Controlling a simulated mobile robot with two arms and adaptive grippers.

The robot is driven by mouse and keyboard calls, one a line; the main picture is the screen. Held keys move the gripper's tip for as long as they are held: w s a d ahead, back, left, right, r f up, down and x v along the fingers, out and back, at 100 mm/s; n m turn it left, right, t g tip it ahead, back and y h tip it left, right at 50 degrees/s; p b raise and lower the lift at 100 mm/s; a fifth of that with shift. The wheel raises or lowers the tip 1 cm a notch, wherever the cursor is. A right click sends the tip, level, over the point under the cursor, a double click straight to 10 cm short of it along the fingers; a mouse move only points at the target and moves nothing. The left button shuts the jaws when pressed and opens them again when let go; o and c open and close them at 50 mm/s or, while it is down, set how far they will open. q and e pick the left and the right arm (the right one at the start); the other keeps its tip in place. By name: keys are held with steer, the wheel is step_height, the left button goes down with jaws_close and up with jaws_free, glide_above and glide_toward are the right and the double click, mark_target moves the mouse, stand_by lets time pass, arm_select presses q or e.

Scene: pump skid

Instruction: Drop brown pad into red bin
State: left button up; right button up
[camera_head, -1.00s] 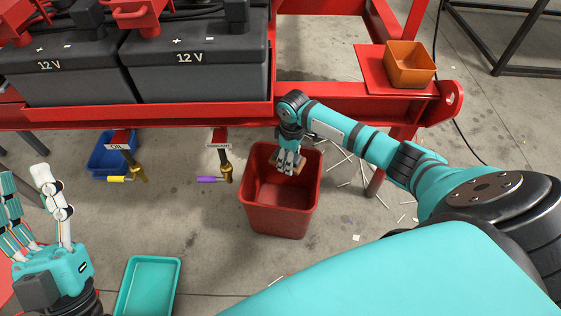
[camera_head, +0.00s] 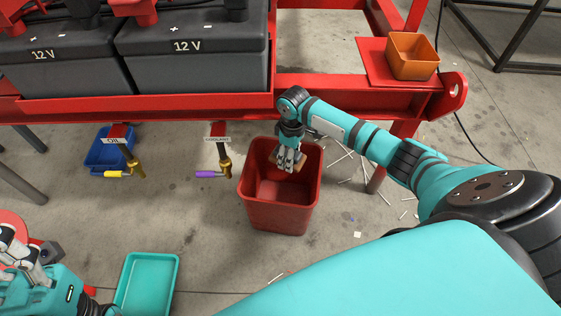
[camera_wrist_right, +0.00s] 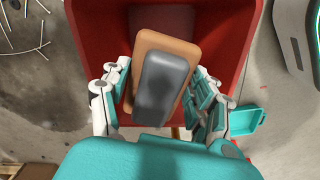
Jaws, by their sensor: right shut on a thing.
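The brown pad (camera_wrist_right: 188,50), a rounded block with a grey part on its face, is held between the fingers of my right gripper (camera_wrist_right: 158,98). In the head view the right gripper (camera_head: 288,163) hangs over the open top of the red bin (camera_head: 280,215), towards its back right, and a bit of the pad (camera_head: 301,163) shows there. The red bin (camera_wrist_right: 93,42) spreads behind the pad in the wrist view. My left gripper (camera_head: 15,252) is partly cut off at the lower left; its finger opening is unclear.
The red skid frame (camera_head: 170,106) with two black batteries (camera_head: 190,65) stands behind the bin. An orange bin (camera_head: 411,60) sits on its shelf. A blue bin (camera_head: 103,150) and teal tray (camera_head: 148,283) stand left. Thin white sticks (camera_head: 345,162) litter the floor.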

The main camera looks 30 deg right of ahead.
steer(key=o, duration=1.1)
